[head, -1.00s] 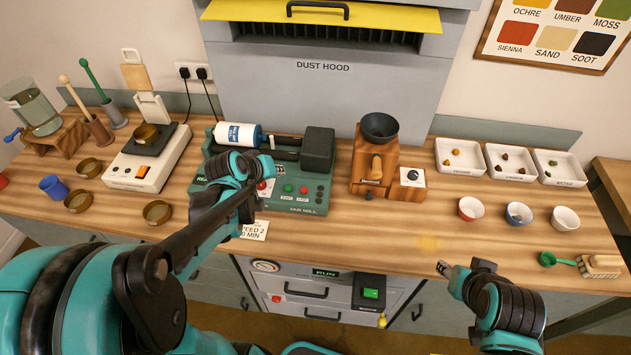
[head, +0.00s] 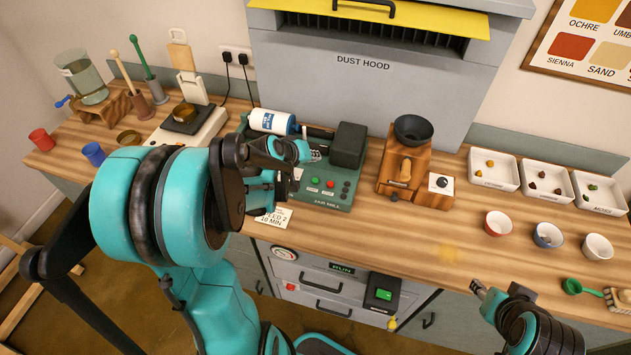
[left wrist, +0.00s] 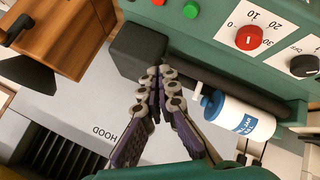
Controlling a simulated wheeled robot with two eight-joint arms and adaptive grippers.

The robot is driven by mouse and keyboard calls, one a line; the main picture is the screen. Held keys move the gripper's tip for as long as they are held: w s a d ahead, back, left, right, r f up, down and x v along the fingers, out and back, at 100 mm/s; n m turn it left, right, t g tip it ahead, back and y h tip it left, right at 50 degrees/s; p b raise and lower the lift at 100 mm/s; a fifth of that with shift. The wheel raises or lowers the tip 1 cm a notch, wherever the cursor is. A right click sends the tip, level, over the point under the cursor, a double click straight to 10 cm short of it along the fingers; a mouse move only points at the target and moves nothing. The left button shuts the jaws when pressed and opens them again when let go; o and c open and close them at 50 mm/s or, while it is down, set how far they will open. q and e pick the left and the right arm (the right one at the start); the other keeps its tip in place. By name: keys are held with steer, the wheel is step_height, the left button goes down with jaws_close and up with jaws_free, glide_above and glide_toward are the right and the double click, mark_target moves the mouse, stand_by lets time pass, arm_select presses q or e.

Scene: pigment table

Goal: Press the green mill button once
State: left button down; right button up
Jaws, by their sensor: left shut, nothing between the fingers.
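The green jar mill (head: 328,199) stands on the bench with a white-and-blue jar (head: 270,121) lying on it. Its green button (head: 315,180) sits on the front panel beside a red button (head: 330,184). In the left wrist view the green button (left wrist: 190,10) is at the top edge, the red one (left wrist: 158,3) left of it. My left gripper (left wrist: 157,73) is shut and empty, over the mill near the dark block (left wrist: 137,50), apart from the button. In the head view my left gripper (head: 300,151) is partly hidden by its arm.
A wooden grinder (head: 402,165) stands right of the mill. White trays (head: 493,170) and small bowls (head: 498,223) are farther right. A scale (head: 190,130) is at left, partly behind my arm. A separate green switch (head: 383,295) is on the bench front.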

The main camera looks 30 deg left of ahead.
mark_target(314, 181)
arm_select(q)
step_height(314, 181, down, 8)
steer(key=b, duration=0.6)
steer(key=shift+r, duration=0.2)
steer(key=shift+f, duration=0.1)
stand_by(0.8)
steer(key=shift+f+b, duration=0.3)
steer(key=shift+b, duration=0.05)
